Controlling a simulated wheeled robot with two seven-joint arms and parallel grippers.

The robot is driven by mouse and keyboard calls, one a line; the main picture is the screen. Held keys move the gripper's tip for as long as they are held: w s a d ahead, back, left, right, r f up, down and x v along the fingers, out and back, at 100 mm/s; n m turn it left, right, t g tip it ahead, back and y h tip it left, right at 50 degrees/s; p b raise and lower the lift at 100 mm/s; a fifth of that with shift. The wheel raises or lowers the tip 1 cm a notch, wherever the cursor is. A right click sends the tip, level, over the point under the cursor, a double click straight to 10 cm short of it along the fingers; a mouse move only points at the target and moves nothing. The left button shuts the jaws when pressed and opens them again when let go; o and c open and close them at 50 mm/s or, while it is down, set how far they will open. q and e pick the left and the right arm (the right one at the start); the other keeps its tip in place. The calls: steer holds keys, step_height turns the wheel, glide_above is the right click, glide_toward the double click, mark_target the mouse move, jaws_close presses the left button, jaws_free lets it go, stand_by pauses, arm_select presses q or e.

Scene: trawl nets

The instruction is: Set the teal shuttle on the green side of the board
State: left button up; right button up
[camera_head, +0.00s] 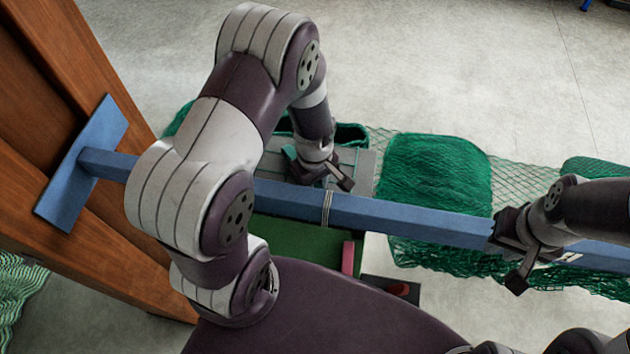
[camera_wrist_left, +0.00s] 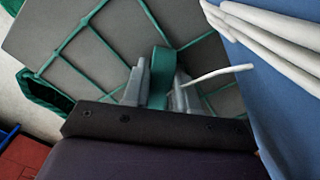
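The board lies under a blue beam, with a grey side (camera_head: 358,165) beyond the beam and a green side (camera_head: 300,240) nearer me. My left gripper (camera_head: 330,180) reaches over the beam to the grey side. In the left wrist view its fingers (camera_wrist_left: 158,92) are shut on the teal shuttle (camera_wrist_left: 160,68), one finger on each side of it. In the head view the arm and gripper mostly hide the shuttle. My right gripper (camera_head: 512,252) is at the beam's right part, with its fingers apart; I cannot tell whether it touches the beam.
The blue beam (camera_head: 400,218) crosses between both board sides, with white cord (camera_wrist_left: 275,35) wound around it. Green netting (camera_head: 435,170) lies beyond and right. A pink block (camera_head: 348,257) is at the green side's right edge. A brown wooden post (camera_head: 120,235) stands left.

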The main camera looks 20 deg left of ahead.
arm_select(q)
steer(key=o, duration=0.4)
steer(key=shift+a, duration=0.15)
steer(key=shift+w, duration=0.1)
